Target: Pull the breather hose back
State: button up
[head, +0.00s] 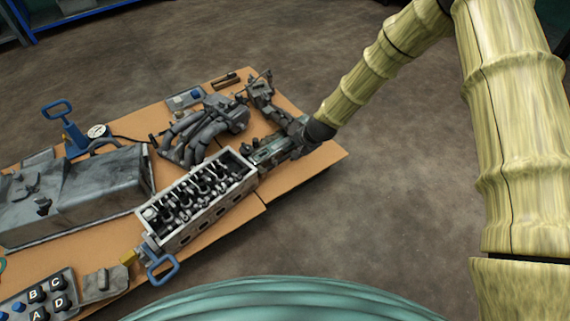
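My gripper (297,131) is at the right end of the cardboard-covered table. It is small and dark in the head view, close to a long grey-green engine part (270,151). I cannot tell whether it touches that part, or whether its fingers are open or shut. I cannot make out the breather hose for certain; it may be hidden by the gripper or too small to see. A thin dark hose (127,138) runs by the round gauge (97,131), but nothing marks it as the breather hose.
An open cylinder head (203,207) lies mid-table, with a grey manifold (205,128) behind it. A large grey cover (105,190) is at left. Blue-handled tools (162,268) and lettered knobs (40,295) are at front left. Brown floor (400,220) right of the table is clear.

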aim_at(284, 159)
jog(key=b+x, duration=0.5)
jog(key=x, duration=0.5)
jog(key=shift+w+a+f, duration=0.15)
jog(key=shift+w+f, duration=0.05)
jog(key=shift+f, duration=0.15)
